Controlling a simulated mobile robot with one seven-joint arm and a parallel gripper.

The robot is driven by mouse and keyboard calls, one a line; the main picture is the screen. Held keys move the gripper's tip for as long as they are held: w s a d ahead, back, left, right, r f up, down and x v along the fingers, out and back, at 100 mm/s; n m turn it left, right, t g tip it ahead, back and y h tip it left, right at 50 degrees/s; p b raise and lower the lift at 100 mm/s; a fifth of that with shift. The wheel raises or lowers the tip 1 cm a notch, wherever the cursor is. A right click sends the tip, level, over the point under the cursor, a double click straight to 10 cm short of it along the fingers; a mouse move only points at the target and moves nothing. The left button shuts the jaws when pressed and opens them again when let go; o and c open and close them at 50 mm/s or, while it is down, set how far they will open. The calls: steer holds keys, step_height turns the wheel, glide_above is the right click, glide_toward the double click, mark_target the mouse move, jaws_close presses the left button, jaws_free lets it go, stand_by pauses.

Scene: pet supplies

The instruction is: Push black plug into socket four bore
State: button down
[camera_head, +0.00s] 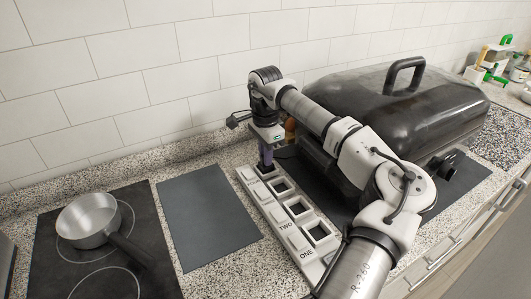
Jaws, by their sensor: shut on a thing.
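A long white socket board (313,272) lies on the counter, with a row of square dark bores. The labels ONE and TWO are readable at its near end; the labels farther along are too small to read. My gripper (266,158) points down over the board's far end, the end away from ONE. It is shut on the black plug (266,167), which is small, dark and mostly hidden by the fingers. The plug is at or just above the farthest bore; I cannot tell how deep it sits. Three nearer bores look open and empty.
A large black lidded grill (400,105) stands right of the board, behind my arm. A steel pan (88,220) sits on a black hob (55,265) at the left. A flat grey mat (208,215) lies between hob and board. The tiled wall is close behind.

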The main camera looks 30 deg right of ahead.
steer(key=shift+f+b, duration=0.35)
steer(key=shift+f, duration=0.35)
steer(key=c, duration=1.3)
jaws_free()
steer(key=shift+c, duration=0.2)
steer(key=shift+r, duration=0.1)
step_height(320, 180, up, 14)
steer(key=b, duration=0.2)
steer(key=shift+f, duration=0.2)
